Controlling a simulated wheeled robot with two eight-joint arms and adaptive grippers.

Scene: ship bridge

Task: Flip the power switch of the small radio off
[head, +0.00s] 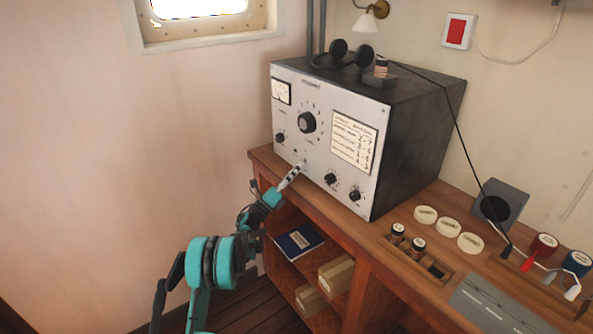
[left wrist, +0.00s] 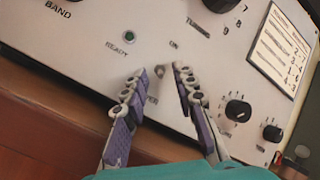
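The radio (head: 415,130) is a box with a pale front panel and dark sides, standing on the wooden desk. My left gripper (head: 301,166) is at the lower middle of its front panel. In the left wrist view the two fingertips of my left gripper (left wrist: 160,72) are apart, with the small metal power switch (left wrist: 160,71) showing between them. "ON" is printed above the switch, and the lettering below is partly hidden by a finger. I cannot tell whether a finger touches the switch, nor clearly which way its lever points. My right gripper is not in view.
A green READY lamp (left wrist: 129,37) is left of the switch, and knobs (left wrist: 238,110) are to the right. Headphones (head: 345,55) lie on the radio. The desk edge (head: 330,222) and open shelves with a blue book (head: 298,241) are below.

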